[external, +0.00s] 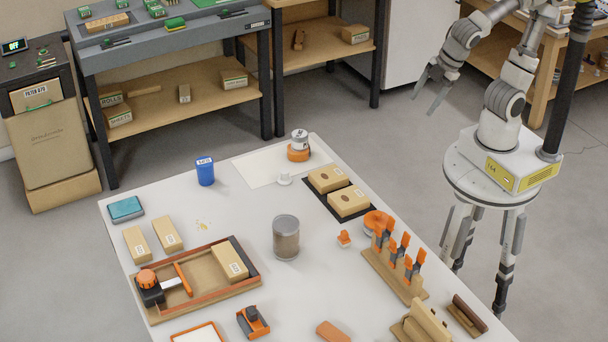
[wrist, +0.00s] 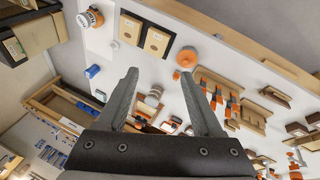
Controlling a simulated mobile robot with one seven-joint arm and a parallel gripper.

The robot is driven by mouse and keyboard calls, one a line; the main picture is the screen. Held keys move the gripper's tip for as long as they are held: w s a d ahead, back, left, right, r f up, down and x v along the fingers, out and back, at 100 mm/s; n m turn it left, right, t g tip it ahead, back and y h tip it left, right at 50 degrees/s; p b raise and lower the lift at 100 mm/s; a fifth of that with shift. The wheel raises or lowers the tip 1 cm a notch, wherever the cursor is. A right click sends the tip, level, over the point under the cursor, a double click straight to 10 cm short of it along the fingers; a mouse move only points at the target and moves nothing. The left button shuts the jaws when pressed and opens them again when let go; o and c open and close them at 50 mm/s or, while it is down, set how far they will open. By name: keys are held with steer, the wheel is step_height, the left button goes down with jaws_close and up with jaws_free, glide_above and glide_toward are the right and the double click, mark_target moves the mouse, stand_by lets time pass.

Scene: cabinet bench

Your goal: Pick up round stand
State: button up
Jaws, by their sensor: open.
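Two round orange things could be the round stand; I cannot tell which. One is a squat orange piece (external: 378,222) at the table's right side, by the rack; it also shows in the wrist view (wrist: 187,57). The other is an orange base (external: 298,154) under a small grey-white jar (external: 300,137) at the far end; it shows at the upper left in the wrist view (wrist: 84,19). My gripper (external: 424,103) is open and empty, raised beyond the table's right edge, apart from both. Its spread fingers also show in the wrist view (wrist: 160,72).
Two tan boxes (external: 349,201) lie on a black mat between the orange things. A wooden rack (external: 378,266) with orange-handled tools stands close to the squat piece. A grey canister (external: 286,238) stands mid-table. The white table (external: 225,220) has bare room left of the canister.

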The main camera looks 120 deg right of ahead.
steer(key=w+d+f+n+g+h+b, duration=0.1)
steer(key=w+d+f+n+h+b, duration=0.25)
steer(key=w+d+f+n, duration=0.35)
steer(key=w+d+f+n+g+h+b, duration=0.1)
steer(key=w+d+f+n+h+b, duration=0.15)
steer(key=w+d+f+b, duration=0.4)
steer(key=n+t+h+b, duration=0.3)
steer(key=n+h, duration=0.1)
steer(key=n, duration=0.5)
glide_toward(285, 173)
steer(key=v, duration=0.4)
steer(key=f+v, duration=0.1)
steer(key=v, duration=0.1)
steer(key=shift+s+a+r, duration=0.1)
steer(key=shift+s, duration=0.3)
steer(key=shift+w+n, duration=0.15)
steer(key=shift+n, duration=0.1)
steer(key=b+x, duration=0.2)
steer(key=x, duration=1.1)
steer(key=b+x, duration=0.1)
steer(key=x, duration=0.2)
steer(key=shift+d+f+b, duration=0.25)
steer(key=shift+f+b, duration=0.05)
steer(key=shift+f, duration=0.1)
steer(key=shift+d+f, duration=0.1)
steer(key=shift+d, duration=0.25)
jaws_close()
